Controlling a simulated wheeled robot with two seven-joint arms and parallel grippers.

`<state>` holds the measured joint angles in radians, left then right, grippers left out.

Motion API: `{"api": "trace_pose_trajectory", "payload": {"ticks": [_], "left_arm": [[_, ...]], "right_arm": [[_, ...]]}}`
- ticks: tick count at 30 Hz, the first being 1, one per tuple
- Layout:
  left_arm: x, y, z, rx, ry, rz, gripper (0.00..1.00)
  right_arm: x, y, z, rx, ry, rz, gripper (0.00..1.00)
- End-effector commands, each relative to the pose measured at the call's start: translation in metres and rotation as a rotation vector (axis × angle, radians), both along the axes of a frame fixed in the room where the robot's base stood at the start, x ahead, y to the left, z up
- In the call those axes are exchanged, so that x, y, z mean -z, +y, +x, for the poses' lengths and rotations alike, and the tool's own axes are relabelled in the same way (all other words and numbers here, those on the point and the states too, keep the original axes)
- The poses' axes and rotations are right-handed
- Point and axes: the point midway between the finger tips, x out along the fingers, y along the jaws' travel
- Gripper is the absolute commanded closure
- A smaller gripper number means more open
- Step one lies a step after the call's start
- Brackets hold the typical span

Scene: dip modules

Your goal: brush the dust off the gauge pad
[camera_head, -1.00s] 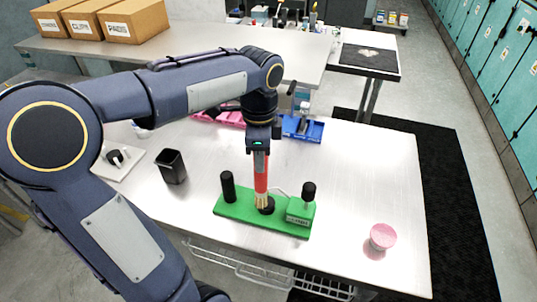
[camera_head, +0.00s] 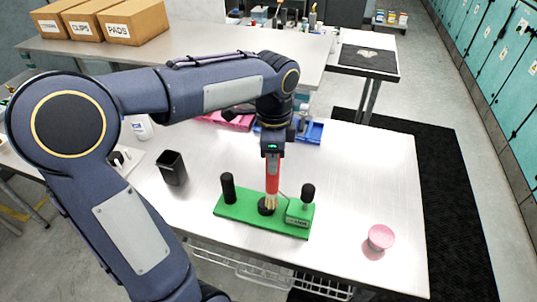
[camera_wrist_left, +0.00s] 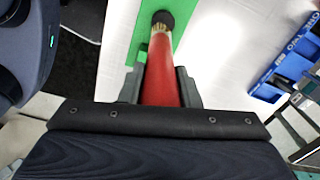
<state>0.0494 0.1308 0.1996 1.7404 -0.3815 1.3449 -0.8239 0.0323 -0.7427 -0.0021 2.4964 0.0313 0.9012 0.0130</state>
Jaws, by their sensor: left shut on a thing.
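My left gripper (camera_head: 272,154) points down and is shut on the red handle of a brush (camera_head: 272,176). The brush is upright, with its pale bristles at or just over the black round gauge pad (camera_head: 265,207) on the green base (camera_head: 243,211). In the left wrist view the red handle (camera_wrist_left: 161,75) runs between the fingers and the bristle end overlaps the dark pad (camera_wrist_left: 163,18). Whether the bristles press on the pad is hard to tell, and dust is too small to see. My right gripper does not show.
A black post (camera_head: 228,187) and a green block with a black knob (camera_head: 308,192) stand on the base. A black cup (camera_head: 172,167) is left, a pink bowl (camera_head: 380,237) right. Blue (camera_head: 311,131) and pink bins lie behind. The table's right side is mostly clear.

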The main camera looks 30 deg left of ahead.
Motion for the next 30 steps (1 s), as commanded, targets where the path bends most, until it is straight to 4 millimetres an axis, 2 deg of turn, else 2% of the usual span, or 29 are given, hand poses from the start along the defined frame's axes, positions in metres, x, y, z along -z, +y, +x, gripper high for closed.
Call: {"api": "trace_pose_trajectory", "payload": {"ticks": [5,16,24,30], "left_arm": [[0.001,0.005,-0.001,-0.002,0.0,0.001,1.0],[0.005,0.029,-0.006,-0.003,0.005,0.003,1.0],[0.003,0.035,-0.01,-0.003,0.006,0.003,1.0],[0.002,0.027,-0.008,0.002,0.006,0.001,1.0]], "right_arm": [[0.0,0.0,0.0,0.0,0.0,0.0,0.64],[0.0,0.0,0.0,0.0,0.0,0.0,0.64],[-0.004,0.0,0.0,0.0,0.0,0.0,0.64],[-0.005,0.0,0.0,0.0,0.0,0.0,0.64]]}}
